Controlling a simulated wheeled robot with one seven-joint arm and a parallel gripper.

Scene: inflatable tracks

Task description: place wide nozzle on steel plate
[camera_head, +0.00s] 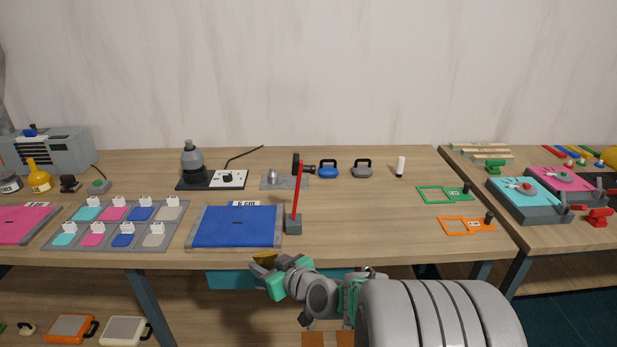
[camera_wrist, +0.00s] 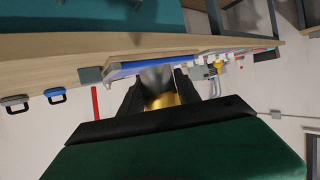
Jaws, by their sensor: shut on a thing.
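My gripper (camera_head: 270,273) is in front of the workbench's front edge, below the blue mat. It is shut on a nozzle with a gold part (camera_head: 263,258) and a grey part. In the wrist view my gripper (camera_wrist: 160,88) has its black fingers on both sides of the nozzle, whose gold part (camera_wrist: 163,101) is nearer the camera. The steel plate (camera_head: 295,184) lies flat toward the back of the bench, well beyond my gripper. A small silver rounded piece (camera_head: 272,176) stands on its left part. The red-handled tool partly hides the plate.
A red-handled tool (camera_head: 298,190) stands upright beside the blue mat (camera_head: 235,228), between my gripper and the plate. A grey heating device (camera_head: 193,163) on a black-and-white base stands left of the plate. Blue (camera_head: 328,170) and grey (camera_head: 362,170) handled pieces sit right. Bench space at centre right is clear.

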